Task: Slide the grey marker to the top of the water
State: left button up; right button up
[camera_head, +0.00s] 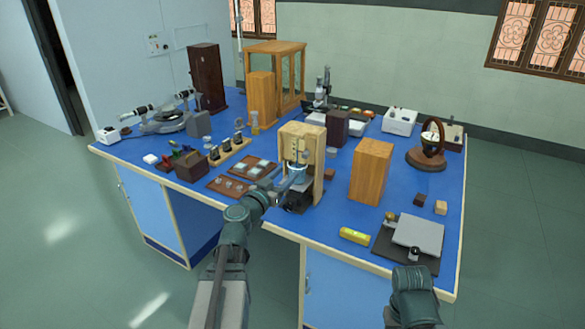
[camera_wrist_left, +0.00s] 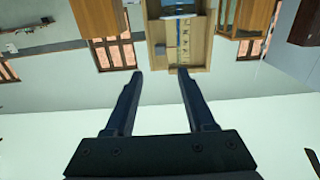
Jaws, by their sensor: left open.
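A light wooden upright case (camera_head: 316,135) stands near the front middle of the blue bench. A small vessel with blue in it (camera_head: 297,170) shows low at its open front, partly hidden by my arm. My left gripper (camera_head: 292,181) is at the case's front, close to that vessel; contact cannot be told. In the left wrist view my left gripper (camera_wrist_left: 160,73) is open and empty, its fingers pointing at the wooden case (camera_wrist_left: 157,35). A narrow blue-and-pale strip (camera_wrist_left: 183,38) shows inside the case.
A yellow level (camera_head: 355,236) and a grey plate device (camera_head: 416,236) lie at the front right. Glass-topped trays (camera_head: 254,168) lie left of the case. Part of my right arm shows at the lower right.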

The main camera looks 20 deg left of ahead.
pick_arm(q)
jog(key=shift+s+a, duration=0.1)
jog(key=shift+s, duration=0.8)
jog(key=s+d+f+m+g+h+p, duration=0.25)
jog(key=d+f+g, duration=0.25)
jog(key=d, duration=0.8)
jog(key=s+d+f+m+g+h+p, duration=0.1)
jog(key=s+d+f+m+g+h, duration=0.25)
jog(key=d, duration=0.95)
jog(key=s+d+f+n+g+y+p, duration=0.1)
jog(key=s+f+g+y, duration=0.2)
jog(key=s, duration=0.4)
jog(key=s+d+f+n+g+y+p, duration=0.1)
jog(key=s+d+f+n+g+y, duration=0.1)
jog(key=s+f+g+y, duration=0.2)
jog(key=s+g+y, duration=0.1)
jog(key=s+g, duration=0.2)
jog(key=s, duration=0.1)
jog(key=shift+s+f+y+p, duration=0.15)
jog(key=shift+s+y+p, duration=0.05)
jog(key=shift+y+p, duration=0.1)
